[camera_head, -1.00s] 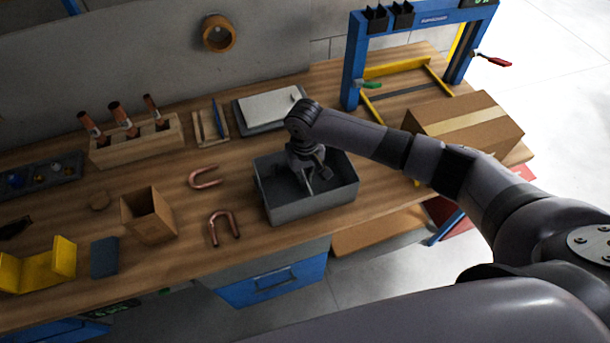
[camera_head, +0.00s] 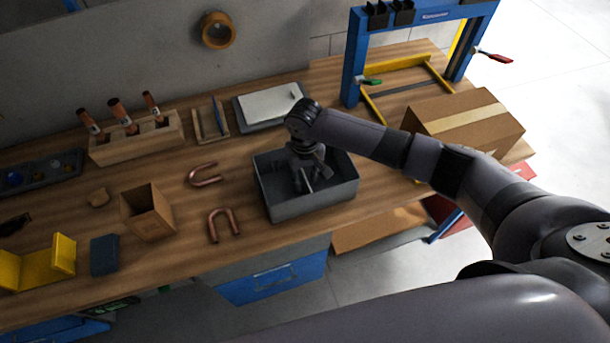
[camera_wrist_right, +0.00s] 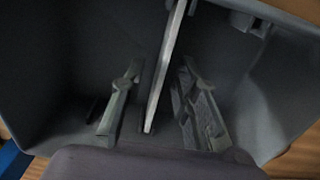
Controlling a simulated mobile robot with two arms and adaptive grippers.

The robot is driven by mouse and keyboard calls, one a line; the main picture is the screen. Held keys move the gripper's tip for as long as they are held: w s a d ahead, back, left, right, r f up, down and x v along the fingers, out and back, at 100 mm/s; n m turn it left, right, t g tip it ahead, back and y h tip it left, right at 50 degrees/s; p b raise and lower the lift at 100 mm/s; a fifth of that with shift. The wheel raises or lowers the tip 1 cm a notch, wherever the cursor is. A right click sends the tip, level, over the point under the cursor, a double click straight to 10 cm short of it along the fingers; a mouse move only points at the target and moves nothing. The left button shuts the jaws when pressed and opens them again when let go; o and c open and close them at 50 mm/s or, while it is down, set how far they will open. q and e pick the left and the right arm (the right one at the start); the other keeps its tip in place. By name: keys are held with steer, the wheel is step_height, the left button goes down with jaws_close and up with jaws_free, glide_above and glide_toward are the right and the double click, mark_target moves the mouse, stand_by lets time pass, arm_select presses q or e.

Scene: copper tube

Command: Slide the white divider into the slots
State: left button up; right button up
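The grey bin (camera_head: 330,199) stands open on the bench. My right gripper (camera_head: 306,186) reaches down inside it. In the right wrist view, the white divider (camera_wrist_right: 165,70) shows as a thin, pale upright strip, seen nearly edge-on, inside the bin. My right gripper (camera_wrist_right: 158,108) is open, with one finger on each side of the divider and visible gaps between. A small bracket-like slot piece (camera_wrist_right: 250,22) shows on the bin wall; whether the divider sits in any slots cannot be told. The gripper mostly hides the divider in the head view. My left gripper is not in view.
Two copper U-tubes (camera_head: 224,225) lie left of the bin. A small open cardboard box (camera_head: 148,212) and a wooden tool holder (camera_head: 135,138) stand farther left. A closed carton (camera_head: 465,122) is at right, and a flat tray (camera_head: 268,105) lies behind.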

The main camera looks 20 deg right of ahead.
mark_target(305, 177)
steer(key=shift+r, duration=0.1)
step_height(305, 177, up, 12)
stand_by(0.4)
stand_by(0.5)
